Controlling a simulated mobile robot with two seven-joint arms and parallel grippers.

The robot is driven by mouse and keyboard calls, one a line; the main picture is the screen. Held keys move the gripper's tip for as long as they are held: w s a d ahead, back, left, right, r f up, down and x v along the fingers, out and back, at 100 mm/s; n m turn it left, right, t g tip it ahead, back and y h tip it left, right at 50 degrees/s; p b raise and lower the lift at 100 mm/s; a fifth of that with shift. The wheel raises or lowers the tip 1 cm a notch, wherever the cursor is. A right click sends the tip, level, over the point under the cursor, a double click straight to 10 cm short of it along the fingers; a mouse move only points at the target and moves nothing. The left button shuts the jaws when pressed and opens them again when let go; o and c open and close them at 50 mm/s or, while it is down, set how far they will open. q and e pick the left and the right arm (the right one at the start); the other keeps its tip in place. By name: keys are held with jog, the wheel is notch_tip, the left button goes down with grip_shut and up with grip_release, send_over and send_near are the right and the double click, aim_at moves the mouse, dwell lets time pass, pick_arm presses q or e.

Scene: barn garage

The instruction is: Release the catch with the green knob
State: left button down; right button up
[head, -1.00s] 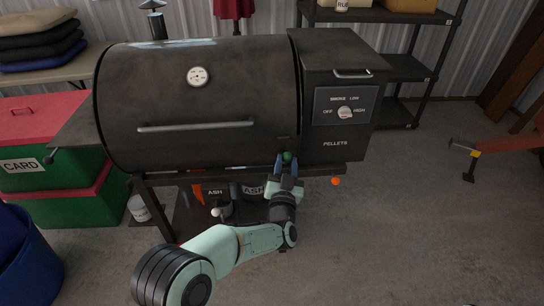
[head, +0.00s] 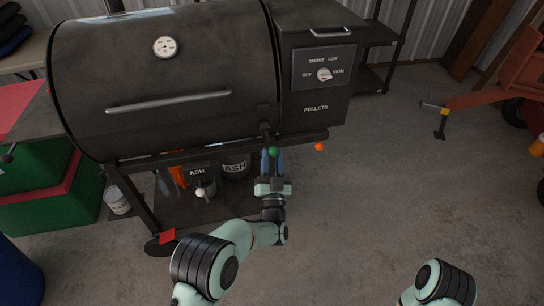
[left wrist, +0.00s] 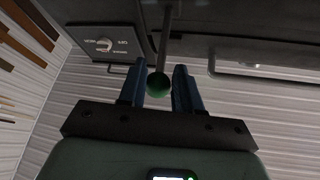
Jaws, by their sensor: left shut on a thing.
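The green knob (head: 272,151) is a small ball on the end of a dark rod (head: 265,130) that sticks out from the lower right edge of the smoker's drum (head: 180,90). My left gripper (head: 272,160) is shut on the knob from the front, below the drum. In the left wrist view, the green knob (left wrist: 159,84) sits between the two blue fingers, with the rod (left wrist: 164,38) running away toward the smoker. My right arm shows only in part at the bottom right of the head view; its gripper is out of view.
An orange ball (head: 319,146) sits just right of the knob, by the shelf edge under the pellet box (head: 316,90). The floor at right is clear up to an orange machine (head: 500,95).

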pick_arm(q)
jog(key=shift+w+f, duration=0.1)
jog(key=shift+f, duration=0.2)
pick_arm(e)
jog(key=shift+s, duration=0.1)
pick_arm(q)
jog(key=c, duration=0.8)
grip_release()
jog(key=shift+w+d, duration=0.1)
jog(key=shift+r, duration=0.1)
jog(key=p+v, duration=0.3)
jog(key=v, duration=1)
jog(key=shift+s, duration=0.25)
pick_arm(e)
jog(key=w+r+t, duration=0.2)
jog(key=w+r, duration=0.1)
jog(key=w, duration=0.2)
jog(key=shift+w+a, duration=0.3)
jog(key=shift+w, duration=0.05)
